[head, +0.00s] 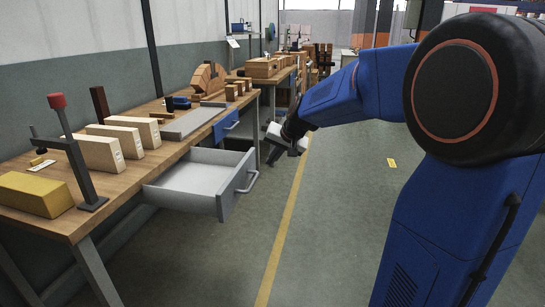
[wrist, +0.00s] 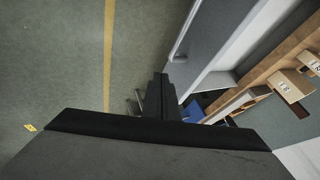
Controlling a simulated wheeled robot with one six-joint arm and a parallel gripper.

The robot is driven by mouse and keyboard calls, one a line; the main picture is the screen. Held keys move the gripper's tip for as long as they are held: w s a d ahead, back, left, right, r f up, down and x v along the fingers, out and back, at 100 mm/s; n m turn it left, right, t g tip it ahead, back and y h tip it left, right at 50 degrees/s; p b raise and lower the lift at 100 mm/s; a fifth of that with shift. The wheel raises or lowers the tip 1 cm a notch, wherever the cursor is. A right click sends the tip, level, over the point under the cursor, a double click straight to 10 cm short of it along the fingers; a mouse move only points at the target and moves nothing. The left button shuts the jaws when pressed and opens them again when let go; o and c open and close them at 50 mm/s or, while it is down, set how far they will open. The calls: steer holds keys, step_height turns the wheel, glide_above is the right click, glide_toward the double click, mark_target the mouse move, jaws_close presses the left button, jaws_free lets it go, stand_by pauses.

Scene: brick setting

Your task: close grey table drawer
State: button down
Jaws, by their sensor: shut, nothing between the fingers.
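The grey table drawer (head: 205,180) hangs under the wooden workbench and is pulled out, with its empty inside showing in the head view. Its front carries a grey bar handle (head: 249,181). In the wrist view the drawer front (wrist: 203,48) lies right of the fingers. My gripper (head: 274,157) is in front of and to the right of the drawer, near the handle side, in the head view. The gripper fingers (wrist: 160,88) are shut and empty in the wrist view. Whether they touch the drawer I cannot tell.
The wooden workbench (head: 150,149) bears several wood blocks, a yellow block (head: 34,194) and a dark clamp with a red knob (head: 57,101). A blue drawer (head: 226,126) sits beside the grey one under the bench.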

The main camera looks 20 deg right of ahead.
steer(key=w+a+f, duration=0.4)
steer(key=w, duration=0.1)
steer(key=shift+w+f, duration=0.4)
steer(key=shift+a, duration=0.15)
glide_above(190, 171)
steer(key=d, duration=0.1)
steer(key=shift+s, duration=0.35)
steer(key=shift+w+a+r, duration=0.15)
steer(key=shift+w+a, duration=0.2)
steer(key=shift+a, duration=0.05)
steer(key=shift+a, duration=0.1)
steer(key=shift+r, duration=0.1)
